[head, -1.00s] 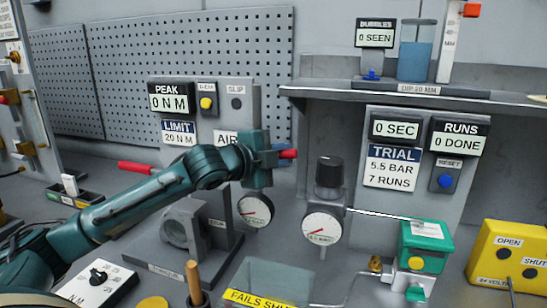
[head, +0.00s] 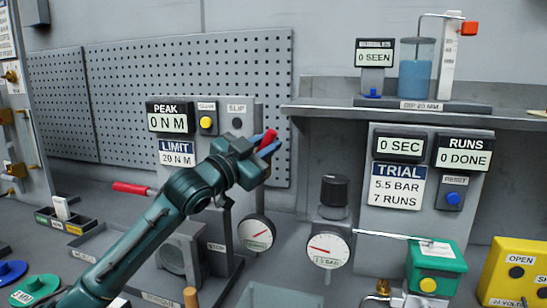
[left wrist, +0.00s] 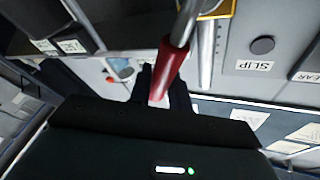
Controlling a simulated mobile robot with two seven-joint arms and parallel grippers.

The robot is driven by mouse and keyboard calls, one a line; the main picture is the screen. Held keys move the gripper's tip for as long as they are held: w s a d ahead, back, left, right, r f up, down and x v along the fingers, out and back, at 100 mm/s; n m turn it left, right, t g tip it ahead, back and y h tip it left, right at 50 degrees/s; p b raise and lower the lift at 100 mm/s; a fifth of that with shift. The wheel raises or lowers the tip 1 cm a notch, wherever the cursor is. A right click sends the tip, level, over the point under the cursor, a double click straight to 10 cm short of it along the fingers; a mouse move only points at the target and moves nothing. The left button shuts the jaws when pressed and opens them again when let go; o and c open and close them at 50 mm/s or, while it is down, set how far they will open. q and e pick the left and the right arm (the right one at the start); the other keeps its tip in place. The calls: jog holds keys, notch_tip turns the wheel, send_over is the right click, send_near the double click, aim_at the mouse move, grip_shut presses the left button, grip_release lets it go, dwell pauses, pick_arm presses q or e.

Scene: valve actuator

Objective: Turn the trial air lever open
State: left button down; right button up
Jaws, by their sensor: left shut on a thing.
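The trial air lever has a red handle (head: 270,137) that shows at the tip of my left gripper (head: 262,149) in the head view, tilted up and to the right. In the left wrist view the red handle (left wrist: 166,78) lies between the two dark fingers, joined to a silver shaft (left wrist: 186,22). My left gripper is shut on this handle. The gripper and wrist hide the lever's pivot and the AIR label. A round gauge (head: 256,233) stands below the gripper. My right gripper is not in view.
A regulator with a black knob (head: 334,190) and a gauge (head: 326,249) stands to the right. The trial panel (head: 398,185) reads 5.5 BAR, 7 RUNS. A green box (head: 437,265) and a yellow box (head: 515,275) stand at the lower right. Another red grip (head: 131,188) sticks out left.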

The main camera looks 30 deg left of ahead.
pick_arm(q)
jog(key=n, duration=0.1)
jog(key=a+n, duration=0.1)
jog(key=n+t+y, duration=0.1)
jog(key=shift+s+a+r, duration=0.2)
jog(key=shift+a+r, duration=0.05)
jog(key=shift+a, duration=0.15)
jog(key=shift+s+a+r+n+t+y+b, duration=0.1)
jog(key=shift+a+r+n+t+y+b, duration=0.25)
jog(key=shift+n, duration=0.6)
jog(key=shift+s+a+f+n+t+y, duration=0.1)
jog(key=shift+a+n+t+y, duration=0.15)
jog(key=shift+a+n+y, duration=0.5)
jog(key=shift+d, duration=0.15)
jog(key=c, duration=1.3)
grip_release()
